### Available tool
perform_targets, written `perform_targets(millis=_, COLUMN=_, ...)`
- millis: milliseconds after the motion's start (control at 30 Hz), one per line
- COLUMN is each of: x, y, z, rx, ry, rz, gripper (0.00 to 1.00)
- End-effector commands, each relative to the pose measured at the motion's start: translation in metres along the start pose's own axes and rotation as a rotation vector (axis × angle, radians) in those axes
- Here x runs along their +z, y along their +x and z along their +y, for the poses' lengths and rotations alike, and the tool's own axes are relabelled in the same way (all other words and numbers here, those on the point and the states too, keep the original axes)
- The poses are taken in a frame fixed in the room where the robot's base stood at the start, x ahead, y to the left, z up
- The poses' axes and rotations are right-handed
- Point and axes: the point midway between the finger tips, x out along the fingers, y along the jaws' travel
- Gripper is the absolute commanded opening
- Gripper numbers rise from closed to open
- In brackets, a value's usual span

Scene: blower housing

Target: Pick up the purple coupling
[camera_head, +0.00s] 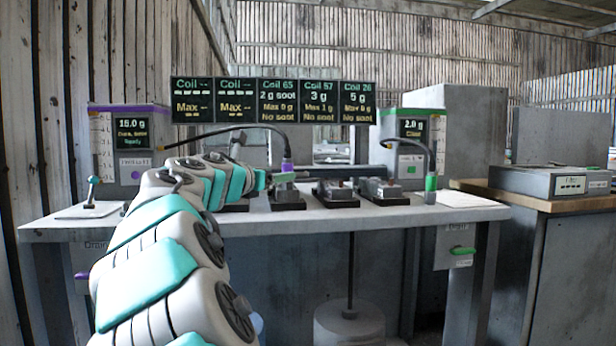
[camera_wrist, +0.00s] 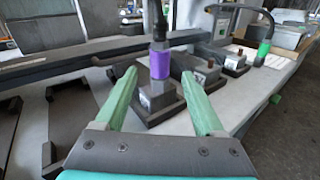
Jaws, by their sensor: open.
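The purple coupling (camera_wrist: 160,62) stands upright on a grey coil block (camera_wrist: 157,96) in the wrist view, with a dark hose rising from its top. It also shows small in the head view (camera_head: 287,168), just right of my arm's end. My gripper (camera_wrist: 165,92) is open, its two green fingers spread to the left and right of the coupling in the picture. The coupling appears beyond the fingertips, and I see no contact. In the head view my gripper (camera_head: 268,180) is mostly hidden by my arm.
A green coupling (camera_head: 431,184) hangs on a hose at the right of the bench (camera_head: 250,229). Several coil blocks stand in a row, with a dark horizontal bar (camera_wrist: 100,48) behind them. A display board (camera_head: 272,101) hangs above. Cabinets (camera_head: 128,150) stand at the back left and right.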

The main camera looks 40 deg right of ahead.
Motion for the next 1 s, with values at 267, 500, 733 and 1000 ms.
perform_targets(millis=267, x=0.008, y=0.018, z=0.017, rx=0.032, ry=-0.096, rz=-0.042, gripper=0.71)
perform_targets(millis=500, x=0.006, y=0.038, z=0.015, rx=0.029, ry=-0.095, rz=-0.039, gripper=0.71)
perform_targets(millis=733, x=0.005, y=0.065, z=0.010, rx=0.029, ry=-0.092, rz=-0.040, gripper=0.71)
perform_targets(millis=1000, x=0.006, y=0.086, z=0.011, rx=0.029, ry=-0.093, rz=-0.038, gripper=0.71)
